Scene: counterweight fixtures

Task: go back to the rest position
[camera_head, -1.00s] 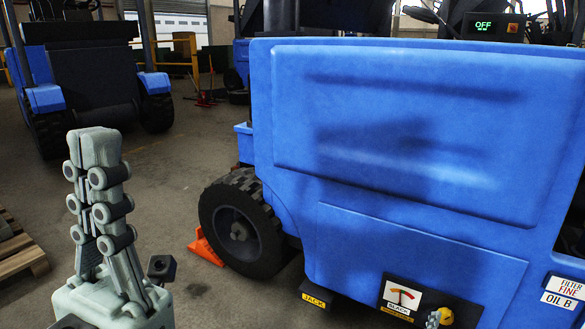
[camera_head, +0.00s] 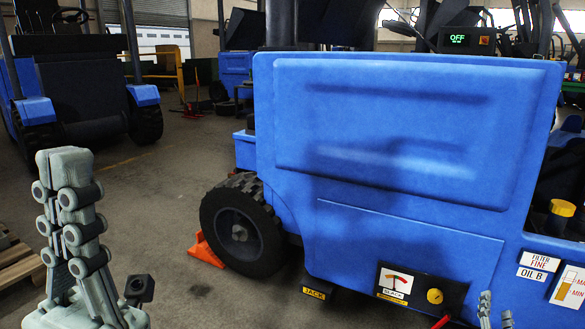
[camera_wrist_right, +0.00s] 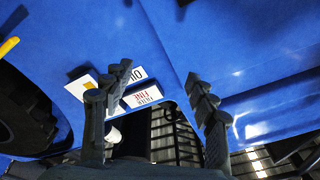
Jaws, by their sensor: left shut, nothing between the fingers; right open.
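My left gripper (camera_head: 66,158) stands upright at the left of the head view, its grey-green fingers pressed together with nothing between them. It is apart from the blue forklift (camera_head: 400,130). My right gripper (camera_head: 496,312) shows only its fingertips at the bottom of the head view, right of the yellow knob (camera_head: 435,296). In the right wrist view my right gripper (camera_wrist_right: 158,85) has its two dark fingers spread, with nothing held between them. The blue body (camera_wrist_right: 225,40) and the FILTER FINE label (camera_wrist_right: 142,95) lie beyond them.
A gauge (camera_head: 396,281) sits left of the knob on a black panel. A yellow cap (camera_head: 562,208) is at the right. An orange chock (camera_head: 205,250) lies by the wheel (camera_head: 240,228). A pallet (camera_head: 18,262) lies at far left. Another forklift (camera_head: 80,85) stands behind; floor between is open.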

